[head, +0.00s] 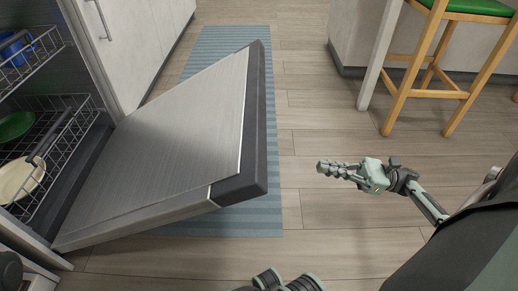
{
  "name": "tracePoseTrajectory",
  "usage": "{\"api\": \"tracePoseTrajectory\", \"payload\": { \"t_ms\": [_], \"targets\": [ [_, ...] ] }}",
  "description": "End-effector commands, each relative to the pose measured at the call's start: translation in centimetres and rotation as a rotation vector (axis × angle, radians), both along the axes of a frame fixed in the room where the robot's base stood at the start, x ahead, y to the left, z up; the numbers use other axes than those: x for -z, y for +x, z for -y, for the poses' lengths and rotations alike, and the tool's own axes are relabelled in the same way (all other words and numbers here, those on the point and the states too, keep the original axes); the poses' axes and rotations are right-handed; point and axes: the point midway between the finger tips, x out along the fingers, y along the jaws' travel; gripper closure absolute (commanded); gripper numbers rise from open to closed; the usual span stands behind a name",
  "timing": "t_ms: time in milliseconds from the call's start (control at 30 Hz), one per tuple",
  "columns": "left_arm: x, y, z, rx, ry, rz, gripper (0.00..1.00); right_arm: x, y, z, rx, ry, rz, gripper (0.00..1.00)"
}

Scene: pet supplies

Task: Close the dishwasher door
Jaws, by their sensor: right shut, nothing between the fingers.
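The dishwasher door (165,130) is open, tilted down and outward above the floor, with its brushed steel face and dark top edge showing. It hinges at the dishwasher at the left, whose racks (62,140) are visible. My right gripper (322,168) is shut and empty. It is to the right of the door's dark edge, apart from it, over the wooden floor. A small part of my left arm shows at the bottom middle; its fingers cannot be seen.
A green plate (15,126), a cream dish (17,181) and a blue cup (14,46) sit in the racks. A blue striped rug (262,218) lies under the door. A wooden stool (398,98) with a green seat stands at the upper right. Floor between door and stool is clear.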

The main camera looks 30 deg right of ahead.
Motion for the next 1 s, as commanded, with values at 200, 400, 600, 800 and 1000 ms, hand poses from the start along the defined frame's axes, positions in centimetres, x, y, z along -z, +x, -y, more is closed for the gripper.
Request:
{"api": "tracePoseTrajectory", "payload": {
  "t_ms": [200,400,600,800,1000],
  "targets": [
    [0.0,0.0,0.0,0.001,0.000,0.000,1.00,0.0,0.1,-0.3,0.002,-0.007,0.004,1.00],
    [0.0,0.0,0.1,0.003,0.000,-0.003,1.00,-0.9,1.7,-3.1,-0.001,-0.006,0.006,1.00],
    [0.0,-0.1,0.1,0.003,0.000,-0.003,1.00,-2.1,4.0,-6.7,-0.001,-0.005,0.007,1.00],
    [-0.2,-0.1,0.0,0.004,-0.002,-0.001,1.00,-4.1,5.4,-8.9,0.001,-0.007,0.005,1.00],
    [0.1,-0.2,-0.1,0.004,-0.010,-0.009,1.00,-5.7,5.9,-9.7,0.001,-0.006,0.002,1.00]
  ]
}}
